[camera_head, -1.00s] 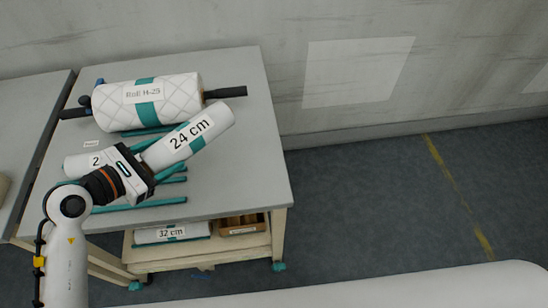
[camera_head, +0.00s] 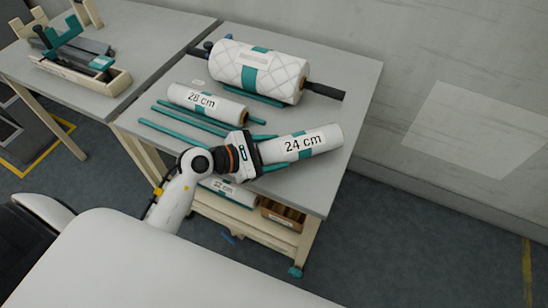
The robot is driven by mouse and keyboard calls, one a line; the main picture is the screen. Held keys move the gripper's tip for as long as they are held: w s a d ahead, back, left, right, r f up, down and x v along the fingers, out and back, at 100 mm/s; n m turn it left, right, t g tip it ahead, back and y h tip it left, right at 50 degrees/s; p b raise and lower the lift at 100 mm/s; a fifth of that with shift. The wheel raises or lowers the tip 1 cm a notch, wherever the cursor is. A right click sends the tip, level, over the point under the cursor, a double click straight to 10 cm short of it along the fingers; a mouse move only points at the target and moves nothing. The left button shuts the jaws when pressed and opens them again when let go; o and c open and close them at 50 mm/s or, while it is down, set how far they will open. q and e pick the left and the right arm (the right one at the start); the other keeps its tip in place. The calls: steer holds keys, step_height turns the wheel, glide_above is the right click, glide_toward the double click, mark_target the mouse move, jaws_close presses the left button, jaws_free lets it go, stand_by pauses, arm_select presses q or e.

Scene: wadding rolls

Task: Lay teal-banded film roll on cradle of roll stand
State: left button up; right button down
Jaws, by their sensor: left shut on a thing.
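My left gripper (camera_head: 256,154) is shut on the end of a white film roll labelled 24 cm (camera_head: 322,140), which has a teal band. The roll points to the right, over the right part of the near table; I cannot tell its height above the top. My right gripper is not in view.
A large quilted roll (camera_head: 278,75) with a teal band and dark shaft ends lies at the back of the near table (camera_head: 350,75). The lower shelf holds another roll (camera_head: 232,192) and a brown box (camera_head: 283,215). The left table (camera_head: 155,45) has bare room right of the stand.

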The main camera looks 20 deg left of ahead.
arm_select(q)
steer(key=shift+f, duration=1.25)
steer(key=shift+f+b, duration=0.2)
steer(key=shift+b, duration=0.1)
steer(key=o, duration=1.4)
